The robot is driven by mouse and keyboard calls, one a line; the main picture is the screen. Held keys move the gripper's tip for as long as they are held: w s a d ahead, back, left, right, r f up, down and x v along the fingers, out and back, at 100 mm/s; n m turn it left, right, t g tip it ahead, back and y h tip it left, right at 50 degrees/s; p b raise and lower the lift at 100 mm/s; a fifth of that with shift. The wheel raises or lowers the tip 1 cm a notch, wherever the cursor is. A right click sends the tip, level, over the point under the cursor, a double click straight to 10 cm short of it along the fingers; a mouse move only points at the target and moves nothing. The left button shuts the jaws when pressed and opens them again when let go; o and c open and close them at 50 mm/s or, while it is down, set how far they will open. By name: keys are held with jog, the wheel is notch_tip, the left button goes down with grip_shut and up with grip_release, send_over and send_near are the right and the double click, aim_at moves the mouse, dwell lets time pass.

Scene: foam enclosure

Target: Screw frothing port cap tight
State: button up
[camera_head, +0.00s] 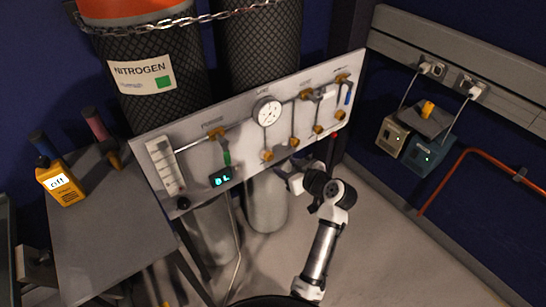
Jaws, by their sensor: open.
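A pale valve panel (246,132) stands in front of the gas cylinders and carries several brass fittings, a round gauge and valves. My gripper (283,170) is open, just below the panel's lower edge near these fittings. Nothing shows between its fingers, though they are small and partly hidden by my wrist.
Chained cylinders, one labelled nitrogen (160,85), stand behind the panel. A grey table (100,225) at left holds a yellow meter (60,184). Boxes (425,145) sit by the right wall, with an orange pipe (450,178). The floor right of my arm is clear.

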aim_at(271, 158)
jog(key=p+x, duration=0.1)
jog(key=x, duration=0.7)
jog(key=shift+r, duration=0.15)
jog(key=shift+c, duration=0.3)
jog(key=c, duration=0.9)
jog(key=shift+d+m+g+y+b, duration=0.2)
jog(key=shift+m+g+y+b, duration=0.3)
jog(key=shift+m+y, duration=1.1)
jog(key=shift+m, duration=0.5)
jog(key=o, duration=1)
jog(key=shift+w, duration=0.1)
jog(key=shift+c, duration=0.2)
